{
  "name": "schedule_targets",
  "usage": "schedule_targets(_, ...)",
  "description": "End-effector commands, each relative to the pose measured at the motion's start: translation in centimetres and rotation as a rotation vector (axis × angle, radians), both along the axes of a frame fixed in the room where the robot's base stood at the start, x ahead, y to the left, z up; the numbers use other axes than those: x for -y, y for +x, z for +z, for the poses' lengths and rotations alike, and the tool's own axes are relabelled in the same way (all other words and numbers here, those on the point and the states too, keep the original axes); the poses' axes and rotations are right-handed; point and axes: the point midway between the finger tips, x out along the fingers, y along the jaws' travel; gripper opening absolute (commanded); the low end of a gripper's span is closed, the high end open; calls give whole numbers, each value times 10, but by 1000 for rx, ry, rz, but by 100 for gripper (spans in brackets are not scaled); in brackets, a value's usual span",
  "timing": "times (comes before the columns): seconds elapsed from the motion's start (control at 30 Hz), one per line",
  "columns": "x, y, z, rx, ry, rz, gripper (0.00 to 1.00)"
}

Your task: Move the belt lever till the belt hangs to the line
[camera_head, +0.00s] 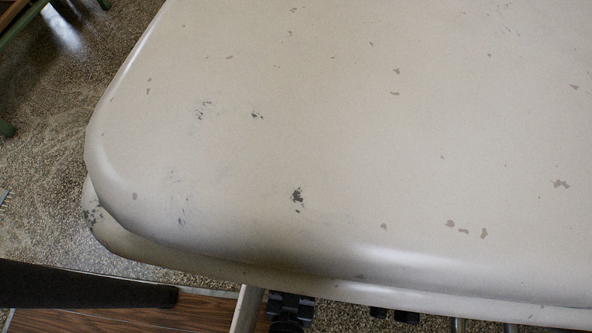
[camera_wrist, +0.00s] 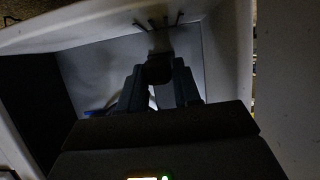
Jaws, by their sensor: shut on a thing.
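In the wrist view my gripper (camera_wrist: 158,82) reaches into a dim, pale-walled space under a cream edge. Its two fingers are shut on a dark, rounded knob (camera_wrist: 157,68), which looks like the end of the belt lever. Dark slots or marks (camera_wrist: 160,22) show on the pale wall above the knob. A pale curved strip (camera_wrist: 119,103) shows partly behind the left finger; I cannot tell if it is the belt. I cannot make out the line. The head view shows neither the gripper nor the lever; the washer's cream top (camera_head: 330,130) fills most of it.
Cream walls (camera_wrist: 285,70) flank the gripper closely, with a dark panel (camera_wrist: 38,105) at its left. In the head view, speckled floor (camera_head: 45,150) is open at left. A pale leg (camera_head: 246,310) and black parts (camera_head: 290,308) show below the washer's edge.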

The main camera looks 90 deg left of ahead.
Motion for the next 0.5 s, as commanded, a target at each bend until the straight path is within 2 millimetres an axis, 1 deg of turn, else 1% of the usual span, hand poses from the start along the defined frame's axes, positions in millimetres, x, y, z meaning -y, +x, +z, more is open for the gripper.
schedule_targets(0.03, 0, 0, 0, 0, 0, 0, 21)
schedule_targets(0.2, 0, 0, 0, 0, 0, 0, 4)
schedule_targets(0.27, 0, 0, 0, 0, 0, 0, 0)
schedule_targets(0.5, 0, 0, 0, 0, 0, 0, 0)
